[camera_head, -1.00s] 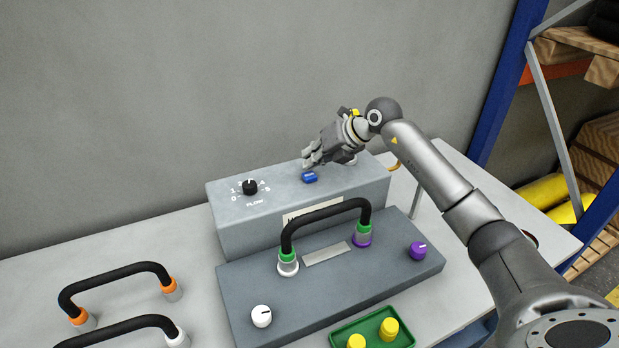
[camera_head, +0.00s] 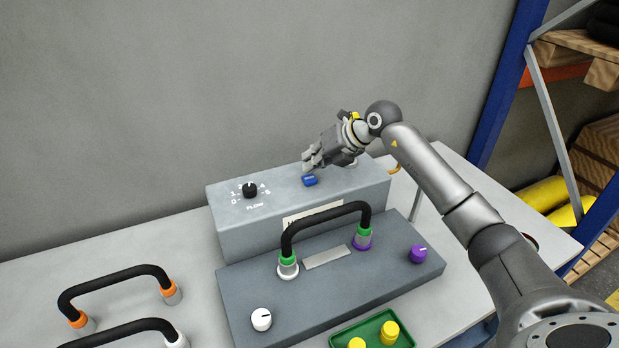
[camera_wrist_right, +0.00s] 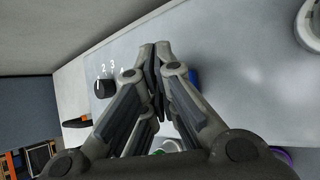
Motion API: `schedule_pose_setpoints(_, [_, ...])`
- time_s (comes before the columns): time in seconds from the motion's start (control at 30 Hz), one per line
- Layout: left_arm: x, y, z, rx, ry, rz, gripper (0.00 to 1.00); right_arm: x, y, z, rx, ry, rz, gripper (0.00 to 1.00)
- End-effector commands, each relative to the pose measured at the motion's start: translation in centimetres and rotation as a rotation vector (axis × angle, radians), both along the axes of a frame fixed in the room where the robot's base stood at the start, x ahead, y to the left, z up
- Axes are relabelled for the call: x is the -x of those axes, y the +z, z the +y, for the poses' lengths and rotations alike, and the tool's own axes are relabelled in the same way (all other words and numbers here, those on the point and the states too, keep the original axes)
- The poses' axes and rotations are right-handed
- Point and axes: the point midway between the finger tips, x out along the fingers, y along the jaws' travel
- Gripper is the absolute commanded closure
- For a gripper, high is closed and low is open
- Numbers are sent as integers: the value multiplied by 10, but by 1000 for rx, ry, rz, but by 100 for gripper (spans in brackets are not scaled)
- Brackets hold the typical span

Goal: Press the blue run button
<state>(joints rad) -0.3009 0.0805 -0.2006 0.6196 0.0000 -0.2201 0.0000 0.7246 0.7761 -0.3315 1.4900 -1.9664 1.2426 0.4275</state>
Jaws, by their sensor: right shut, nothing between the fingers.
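The blue run button (camera_head: 309,181) sits on top of the grey control box (camera_head: 235,227), right of the black flow knob (camera_head: 250,189). My right gripper (camera_head: 307,168) is shut and empty, its fingertips just behind and above the button in the head view. I cannot tell whether it touches the button. In the right wrist view the closed fingertips (camera_wrist_right: 157,48) are over the grey box top, and a piece of the blue button (camera_wrist_right: 194,77) shows beside the right finger, the rest hidden. My left gripper is not in view.
A lower grey panel (camera_head: 245,293) in front carries a black hose (camera_head: 325,213) between green-ringed ports, a white knob (camera_head: 261,318) and a purple knob (camera_head: 418,253). Orange-ended and white-ended hoses lie at left. A green tray (camera_head: 406,338) holds yellow caps. The wall stands behind.

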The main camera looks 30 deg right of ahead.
Motion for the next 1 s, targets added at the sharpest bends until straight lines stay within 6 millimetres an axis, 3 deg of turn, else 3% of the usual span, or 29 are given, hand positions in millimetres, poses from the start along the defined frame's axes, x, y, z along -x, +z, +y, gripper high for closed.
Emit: schedule_pose_setpoints(1.0, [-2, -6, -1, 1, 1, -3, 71, 0, -10, 0, 0, 0, 0, 100])
